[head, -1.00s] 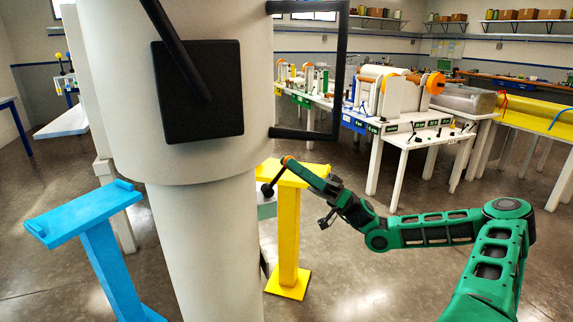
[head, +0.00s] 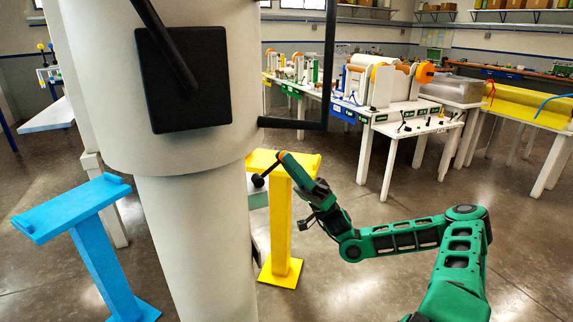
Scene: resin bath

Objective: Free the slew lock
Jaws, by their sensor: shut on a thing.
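A thick off-white column (head: 199,240) with a wider drum stands close in front of me at left centre. The drum bears a black square plate (head: 180,78) crossed by a slanted black bar (head: 158,37). A black bar handle (head: 327,70) sticks out from its right side. My gripper (head: 268,170) is just right of the column, in front of the yellow stand's top. It is shut on a small lever beside a dark ball knob (head: 258,181). The lever is mostly hidden by the fingers. I cannot tell which part is the slew lock.
A yellow stand (head: 281,229) is behind my gripper and a blue stand (head: 98,254) left of the column. White benches with rollers (head: 392,112) and a yellow-covered table (head: 530,106) stand at the back right. Open floor lies between them and my arm.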

